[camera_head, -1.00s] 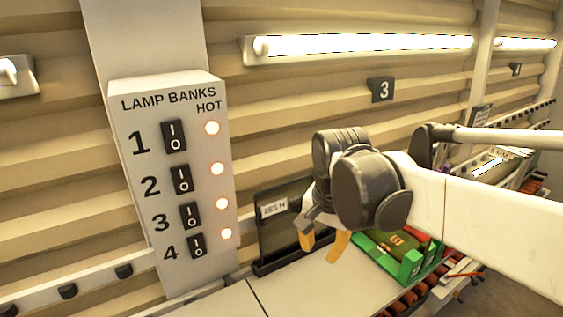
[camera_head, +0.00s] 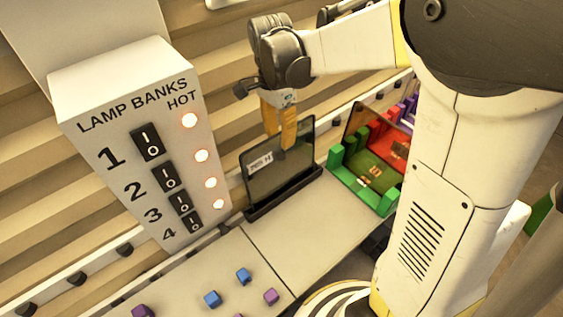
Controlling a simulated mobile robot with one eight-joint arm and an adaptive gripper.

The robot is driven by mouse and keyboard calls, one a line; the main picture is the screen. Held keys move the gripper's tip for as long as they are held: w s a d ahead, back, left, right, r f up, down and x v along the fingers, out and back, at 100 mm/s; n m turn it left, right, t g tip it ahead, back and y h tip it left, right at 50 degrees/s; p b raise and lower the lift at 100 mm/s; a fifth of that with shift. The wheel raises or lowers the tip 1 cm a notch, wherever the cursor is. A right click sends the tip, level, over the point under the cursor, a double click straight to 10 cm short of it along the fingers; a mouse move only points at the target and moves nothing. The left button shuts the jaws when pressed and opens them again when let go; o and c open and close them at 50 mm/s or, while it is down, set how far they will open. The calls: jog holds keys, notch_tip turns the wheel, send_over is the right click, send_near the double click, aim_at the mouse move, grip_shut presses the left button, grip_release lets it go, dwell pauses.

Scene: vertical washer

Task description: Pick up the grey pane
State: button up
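The grey pane (camera_head: 265,185) is a dark, glossy upright sheet with a small white label, standing in a dark slotted base (camera_head: 285,194) on the light bench. My gripper (camera_head: 280,139) points down at the pane's top edge. Its two yellow fingers show a little apart. The nearer finger overlaps the pane's face in the picture, and the farther one ends around the top edge. I cannot tell whether either finger touches the pane. The gripper looks open.
Small blue cubes (camera_head: 243,275) and purple ones lie on the front bench. My arm covers the right side.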

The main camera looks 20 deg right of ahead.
aim_at(281, 157)
jog(key=f, duration=0.4)
jog(key=shift+s+f+p, duration=0.3)
jog(key=shift+f, duration=0.05)
grip_shut()
jog(key=shift+r, duration=0.15)
